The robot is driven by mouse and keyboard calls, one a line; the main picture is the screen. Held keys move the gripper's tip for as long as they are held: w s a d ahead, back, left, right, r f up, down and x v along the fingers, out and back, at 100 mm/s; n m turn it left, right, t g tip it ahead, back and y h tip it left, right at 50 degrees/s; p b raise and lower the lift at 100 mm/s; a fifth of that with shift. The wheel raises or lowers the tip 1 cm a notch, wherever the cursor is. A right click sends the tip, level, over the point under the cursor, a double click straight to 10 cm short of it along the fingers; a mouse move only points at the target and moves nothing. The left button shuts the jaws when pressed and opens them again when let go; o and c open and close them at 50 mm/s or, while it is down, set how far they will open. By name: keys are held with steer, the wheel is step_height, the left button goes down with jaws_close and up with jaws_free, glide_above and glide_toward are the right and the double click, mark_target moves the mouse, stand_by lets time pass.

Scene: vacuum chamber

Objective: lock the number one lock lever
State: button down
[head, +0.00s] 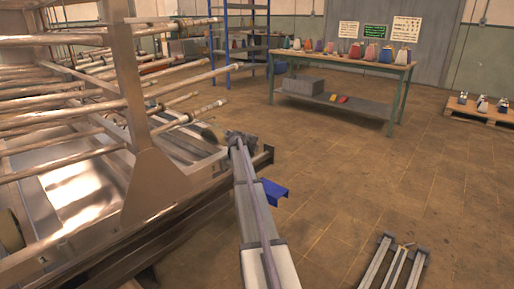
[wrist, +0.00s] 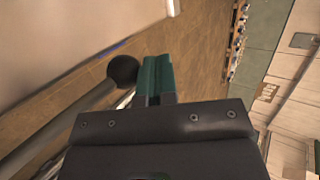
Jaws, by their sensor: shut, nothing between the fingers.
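In the wrist view, a lever with a round black knob (wrist: 122,70) at its end shows just left of my gripper (wrist: 157,62). Its shaft runs toward the lower left. I take it to be a lock lever; no number is readable on it. My gripper has green fingers, which are shut with nothing between them. The knob is beside the fingers, not between them; whether they touch is unclear. In the head view, my arm reaches to the edge of the metal frame, with its dark wrist end (head: 240,139) there. The lever cannot be made out clearly in the head view.
A metal frame (head: 150,190) with several horizontal rods fills the left. A blue bracket (head: 272,191) sits beside my arm. A workbench (head: 345,60) with colored items, a blue shelf (head: 240,35) and a pallet (head: 480,112) stand farther back. The floor on the right is mostly open.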

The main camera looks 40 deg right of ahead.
step_height(320, 180, up, 14)
steer(key=s+d+p, duration=0.2)
steer(key=p, duration=1.1)
steer(key=shift+s+d+f, duration=0.2)
steer(key=shift+d+f, duration=0.05)
steer(key=shift+d, duration=0.15)
steer(key=shift+w, duration=0.1)
